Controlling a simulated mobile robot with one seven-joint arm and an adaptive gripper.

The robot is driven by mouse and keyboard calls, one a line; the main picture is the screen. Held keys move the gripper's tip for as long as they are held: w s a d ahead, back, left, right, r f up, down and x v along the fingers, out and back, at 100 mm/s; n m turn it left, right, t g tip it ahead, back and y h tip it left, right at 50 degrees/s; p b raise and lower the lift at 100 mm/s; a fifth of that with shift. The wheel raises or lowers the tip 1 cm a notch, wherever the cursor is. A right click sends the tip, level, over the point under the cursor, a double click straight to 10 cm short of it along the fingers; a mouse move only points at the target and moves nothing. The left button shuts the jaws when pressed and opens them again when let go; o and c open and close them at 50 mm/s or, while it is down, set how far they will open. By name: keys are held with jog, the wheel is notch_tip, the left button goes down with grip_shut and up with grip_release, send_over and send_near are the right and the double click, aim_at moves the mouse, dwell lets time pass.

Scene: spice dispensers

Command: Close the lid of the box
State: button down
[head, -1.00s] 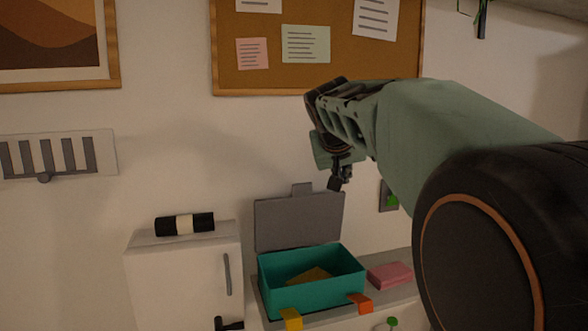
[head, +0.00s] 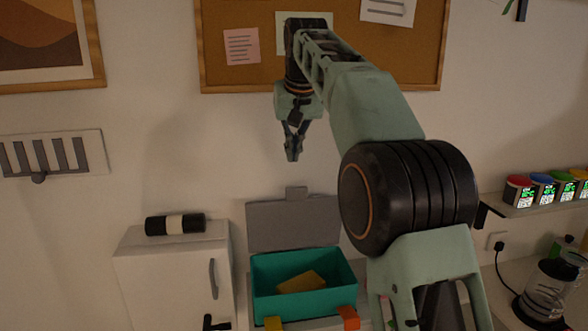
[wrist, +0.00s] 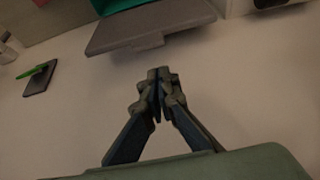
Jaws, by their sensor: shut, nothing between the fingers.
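The teal box (head: 303,303) stands on the counter at the bottom middle of the head view, with a yellow item (head: 301,282) inside. Its grey lid (head: 293,224) stands open, upright along the back edge, with a small tab on top. The lid also shows in the wrist view (wrist: 150,26), with a bit of the teal box (wrist: 118,5) beyond it. My gripper (head: 292,156) is shut and empty, pointing down, above the lid in the head view and apart from it. It also shows in the wrist view (wrist: 158,75), with wall between it and the lid.
A white cabinet (head: 172,285) with a black-and-white roll (head: 175,224) on top stands left of the box. A shelf with spice dispensers (head: 545,190) and a glass jug (head: 543,290) are at the right. The wall around my gripper is clear below the corkboard (head: 240,75).

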aim_at(290, 190)
jog(key=x, duration=1)
jog(key=shift+a, duration=0.1)
jog(key=shift+s, duration=0.1)
jog(key=shift+s+f+b, duration=0.1)
jog(key=shift+f+b, duration=0.05)
jog(key=shift+b, duration=0.5)
